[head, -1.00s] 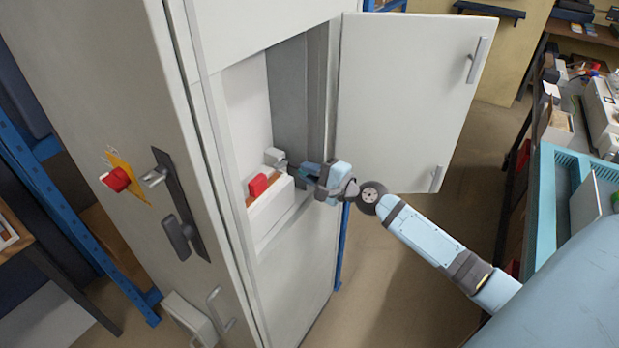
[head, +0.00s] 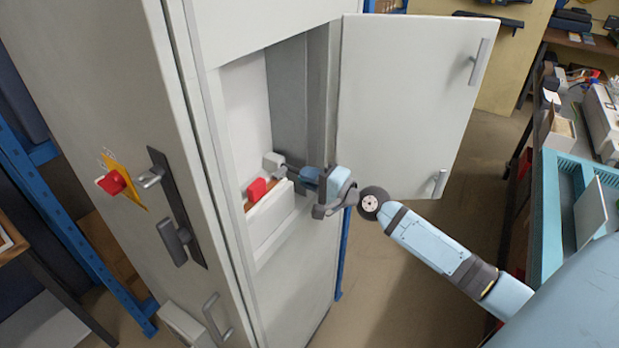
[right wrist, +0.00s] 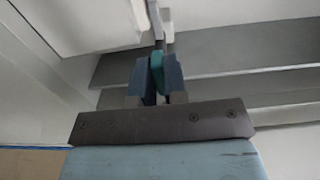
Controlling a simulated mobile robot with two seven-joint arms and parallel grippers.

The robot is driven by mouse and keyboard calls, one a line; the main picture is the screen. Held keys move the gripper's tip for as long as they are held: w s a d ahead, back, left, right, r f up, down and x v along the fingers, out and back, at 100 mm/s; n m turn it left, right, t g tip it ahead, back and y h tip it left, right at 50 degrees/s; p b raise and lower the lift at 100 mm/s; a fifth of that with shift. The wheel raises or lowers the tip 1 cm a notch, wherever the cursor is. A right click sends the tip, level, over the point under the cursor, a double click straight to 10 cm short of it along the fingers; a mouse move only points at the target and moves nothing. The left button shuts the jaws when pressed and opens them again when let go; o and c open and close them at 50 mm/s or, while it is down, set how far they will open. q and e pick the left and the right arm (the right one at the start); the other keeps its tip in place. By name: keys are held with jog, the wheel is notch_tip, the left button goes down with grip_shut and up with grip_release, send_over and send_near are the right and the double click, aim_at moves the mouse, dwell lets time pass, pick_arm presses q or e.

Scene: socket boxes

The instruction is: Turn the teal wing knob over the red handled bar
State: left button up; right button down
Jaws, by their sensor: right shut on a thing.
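The teal wing knob (right wrist: 157,72) shows in the right wrist view, between the two blue fingers of my right gripper (right wrist: 158,80). The gripper is shut on it, and the fingers cover much of the knob. In the head view my right gripper (head: 288,172) reaches into the open cabinet recess from the right, and the knob is mostly hidden there. A red block-like part (head: 257,189), which may be the red handled bar's grip, sits on a white box in the recess, left of the gripper. My left gripper is not in view.
The cabinet door (head: 405,105) stands open to the right of the recess, above my right arm. The cabinet front (head: 110,60) carries a red knob (head: 112,182) on a yellow plate and a dark handle (head: 172,240). A blue upright (head: 343,250) stands beyond the cabinet.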

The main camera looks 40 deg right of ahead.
jog(key=c, duration=1.2)
grip_release()
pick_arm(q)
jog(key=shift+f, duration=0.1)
pick_arm(e)
jog(key=shift+o, duration=0.2)
pick_arm(q)
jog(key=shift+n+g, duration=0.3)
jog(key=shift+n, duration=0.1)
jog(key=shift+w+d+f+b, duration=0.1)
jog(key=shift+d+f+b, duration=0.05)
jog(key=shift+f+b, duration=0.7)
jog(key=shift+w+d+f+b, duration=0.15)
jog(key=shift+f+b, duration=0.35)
jog(key=shift+b, duration=0.7)
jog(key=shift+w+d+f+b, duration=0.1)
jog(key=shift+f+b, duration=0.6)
jog(key=shift+b, duration=0.3)
pick_arm(e)
jog(key=v, duration=1.3)
jog(key=shift+s, duration=0.35)
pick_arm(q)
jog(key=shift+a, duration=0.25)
pick_arm(e)
jog(key=shift+d, duration=0.15)
